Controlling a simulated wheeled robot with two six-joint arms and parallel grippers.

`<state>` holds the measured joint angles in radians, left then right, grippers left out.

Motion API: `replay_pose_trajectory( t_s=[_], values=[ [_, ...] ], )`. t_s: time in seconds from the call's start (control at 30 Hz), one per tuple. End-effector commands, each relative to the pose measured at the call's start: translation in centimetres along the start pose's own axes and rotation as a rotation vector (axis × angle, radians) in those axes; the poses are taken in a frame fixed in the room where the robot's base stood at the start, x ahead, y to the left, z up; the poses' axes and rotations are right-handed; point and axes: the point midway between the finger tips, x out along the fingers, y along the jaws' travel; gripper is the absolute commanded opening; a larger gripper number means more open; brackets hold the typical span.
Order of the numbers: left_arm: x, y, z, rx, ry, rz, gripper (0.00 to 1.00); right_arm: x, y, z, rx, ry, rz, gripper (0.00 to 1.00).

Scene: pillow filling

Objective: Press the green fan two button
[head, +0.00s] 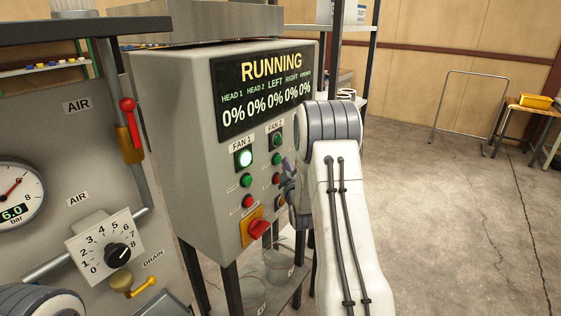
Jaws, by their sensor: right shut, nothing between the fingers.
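The grey control box (160,100) stands at the centre of the head view. Under its FAN 2 label (275,124) are an unlit dark green lamp (277,140), the green fan two button (277,159) and a red button (276,179). My right gripper (287,167) is shut and empty, just right of the green and red fan two buttons. It is partly hidden by my right wrist. I cannot tell whether it touches the panel. My left gripper is out of view.
The FAN 1 lamp (243,159) is lit, above its green button (246,180) and red button (247,201). The display (262,90) reads RUNNING. An air panel (85,150) stands at left. The floor at right is open.

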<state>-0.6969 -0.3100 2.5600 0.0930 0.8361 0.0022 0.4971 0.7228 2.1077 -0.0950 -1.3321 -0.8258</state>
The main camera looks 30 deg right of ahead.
Motion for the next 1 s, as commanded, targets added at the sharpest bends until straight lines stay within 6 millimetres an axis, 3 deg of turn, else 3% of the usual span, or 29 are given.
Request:
replay_pose_trajectory(
  t_s=[1.0],
  values=[
    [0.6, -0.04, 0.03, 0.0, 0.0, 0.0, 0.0, 0.76, -0.52, -0.55, 0.0, 0.001, 0.001, 0.0]
  ],
)
